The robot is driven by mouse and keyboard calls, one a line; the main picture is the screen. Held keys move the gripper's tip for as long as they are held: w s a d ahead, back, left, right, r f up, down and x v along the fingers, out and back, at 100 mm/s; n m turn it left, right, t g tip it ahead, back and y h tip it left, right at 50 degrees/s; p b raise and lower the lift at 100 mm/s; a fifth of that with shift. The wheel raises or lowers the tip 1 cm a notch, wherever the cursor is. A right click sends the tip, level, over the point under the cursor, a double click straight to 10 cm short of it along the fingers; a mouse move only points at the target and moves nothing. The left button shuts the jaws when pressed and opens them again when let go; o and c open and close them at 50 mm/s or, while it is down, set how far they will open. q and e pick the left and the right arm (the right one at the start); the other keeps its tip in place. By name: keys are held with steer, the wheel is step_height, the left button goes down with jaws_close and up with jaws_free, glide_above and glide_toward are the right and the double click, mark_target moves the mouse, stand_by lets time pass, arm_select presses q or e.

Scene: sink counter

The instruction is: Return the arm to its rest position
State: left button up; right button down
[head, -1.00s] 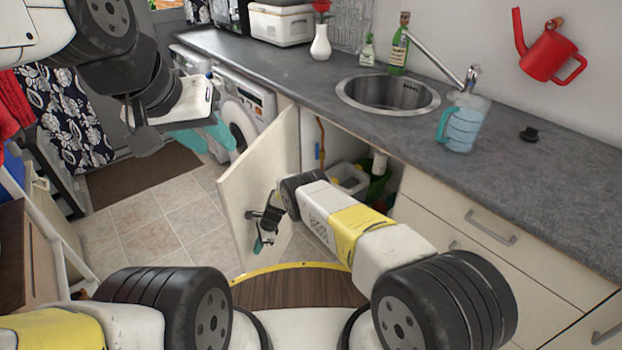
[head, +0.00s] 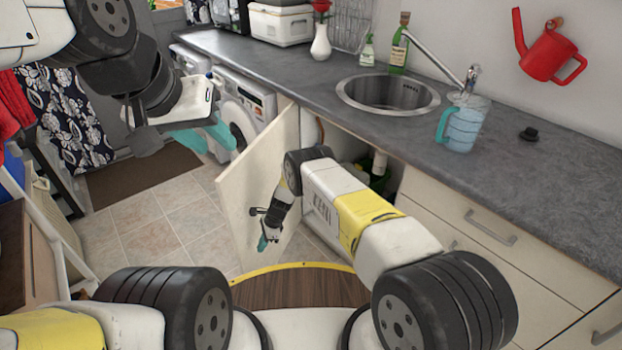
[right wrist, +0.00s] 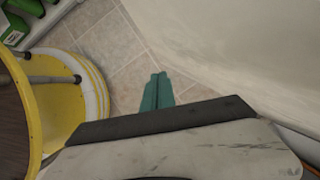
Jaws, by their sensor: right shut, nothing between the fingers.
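My right gripper (head: 263,243) hangs low in front of the open cabinet door (head: 256,190), fingers pointing down. In the right wrist view its teal fingers (right wrist: 157,90) are together with nothing between them, above the tiled floor. The pale door panel fills the upper right of that view, apart from the fingers. My right arm crosses in front of the open cabinet under the sink and hides part of its inside. My left gripper (head: 205,136) is raised at the upper left, its teal fingers spread apart and empty.
The grey counter (head: 560,190) runs along the right, with a sink (head: 388,95), a blue pitcher (head: 463,125), a green bottle (head: 399,52) and a white vase (head: 321,43). Washing machines (head: 240,105) stand beyond the door. Tiled floor (head: 150,215) is free at the left.

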steer(key=shift+d+r, duration=0.1)
steer(key=shift+r, duration=0.05)
stand_by(0.3)
